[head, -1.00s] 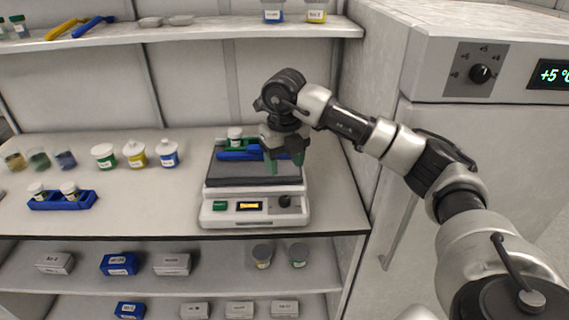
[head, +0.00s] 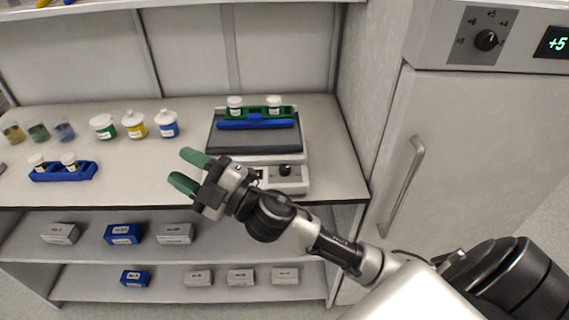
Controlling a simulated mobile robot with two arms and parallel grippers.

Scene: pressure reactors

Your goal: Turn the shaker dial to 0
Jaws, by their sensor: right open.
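The shaker (head: 294,184) stands on the bench near its right end, with a dark platform and a pale front panel. Its dial (head: 285,170) is a small dark knob at the right of that panel. I cannot read its setting. A green rack (head: 257,112) with two white-capped vials and a blue bar (head: 257,124) sit on the platform. My right gripper (head: 182,168) is open and empty, its green fingers pointing left, left of the shaker and apart from the dial. The gripper body hides the left part of the front panel. My left gripper is not in view.
A blue rack (head: 62,172) with two vials and several jars (head: 135,125) stand on the bench to the left. Boxes (head: 123,234) sit on the shelves below. A fridge (head: 480,140) with a handle and its own dial (head: 486,40) stands at the right.

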